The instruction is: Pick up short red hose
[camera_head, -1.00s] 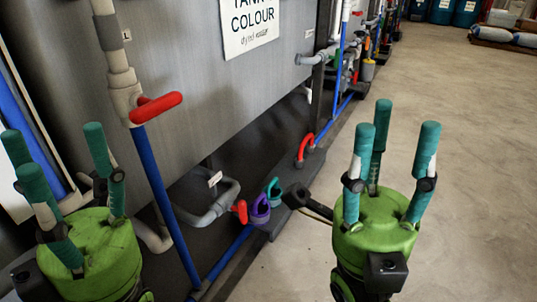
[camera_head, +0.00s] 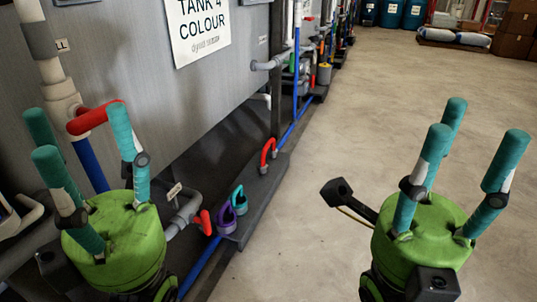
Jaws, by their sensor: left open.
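My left gripper (camera_head: 72,128), green with teal fingers, is open and empty at the lower left, in front of the tank wall. My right gripper (camera_head: 470,125) is open and empty at the right, over bare floor. Both are apart from the red hose, which lies between them in the picture and farther away. Nothing covers the arch.
A purple cup-like fitting (camera_head: 226,219) and a teal one (camera_head: 239,201) sit on the ledge (camera_head: 255,192), beside a red valve handle (camera_head: 204,222). A grey tank (camera_head: 150,90) with a larger red handle (camera_head: 92,117) fills the left. Open floor (camera_head: 330,150) lies to the right.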

